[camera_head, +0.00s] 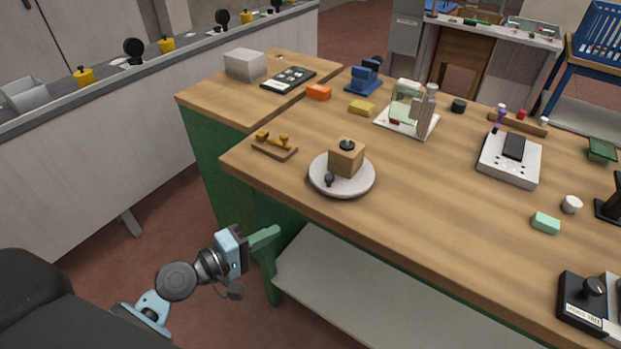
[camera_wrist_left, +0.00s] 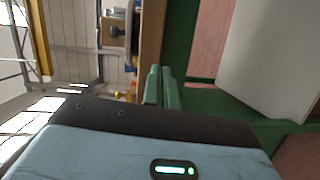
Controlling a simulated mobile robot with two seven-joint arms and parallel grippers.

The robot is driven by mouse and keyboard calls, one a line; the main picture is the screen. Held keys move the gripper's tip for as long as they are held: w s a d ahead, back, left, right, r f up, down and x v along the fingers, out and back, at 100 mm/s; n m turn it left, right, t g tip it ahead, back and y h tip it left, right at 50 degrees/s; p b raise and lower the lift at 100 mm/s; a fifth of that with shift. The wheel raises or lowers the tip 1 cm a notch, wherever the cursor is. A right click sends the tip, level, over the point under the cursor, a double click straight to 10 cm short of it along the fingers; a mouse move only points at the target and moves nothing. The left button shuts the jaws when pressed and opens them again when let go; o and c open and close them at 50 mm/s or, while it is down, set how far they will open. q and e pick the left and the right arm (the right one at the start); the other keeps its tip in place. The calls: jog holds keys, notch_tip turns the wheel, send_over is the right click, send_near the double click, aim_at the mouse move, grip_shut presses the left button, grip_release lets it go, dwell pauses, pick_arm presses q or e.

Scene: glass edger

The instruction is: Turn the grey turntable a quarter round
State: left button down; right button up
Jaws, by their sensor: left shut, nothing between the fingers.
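The grey turntable (camera_head: 352,190) is a pale round disc near the front left edge of the wooden workbench. A tan block (camera_head: 346,160) with a black knob on top sits on it. A small dark knob (camera_head: 329,180) stands at the turntable's front left rim. My left gripper (camera_head: 272,234) is below and left of the turntable in the head view, in front of the bench and apart from it. Its green fingers are closed together and empty, as the left wrist view (camera_wrist_left: 163,88) also shows. My right gripper is not visible.
The workbench (camera_head: 440,215) has a front edge near my left gripper and a grey lower shelf (camera_head: 350,290). A brown rack with yellow pieces (camera_head: 274,146) lies left of the turntable. A glass piece on a white base (camera_head: 406,122) stands behind it. Bare wood lies right of the turntable.

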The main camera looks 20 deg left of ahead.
pick_arm(q)
jog(key=w+a+r+m+g+h+b, duration=0.1)
jog(key=w+a+r+m+h, duration=0.1)
jog(key=w+r+h, duration=0.45)
jog(key=w+d+y, duration=0.1)
jog(key=d, duration=0.1)
jog(key=w+d+y+p, duration=0.1)
jog(key=w+d, duration=0.1)
jog(key=w+d+r+y, duration=0.1)
jog(key=w+d, duration=0.1)
jog(key=shift+d+r+p, duration=0.1)
jog(key=shift+p, duration=0.25)
jog(key=shift+w+d, duration=0.35)
jog(key=shift+d, duration=0.05)
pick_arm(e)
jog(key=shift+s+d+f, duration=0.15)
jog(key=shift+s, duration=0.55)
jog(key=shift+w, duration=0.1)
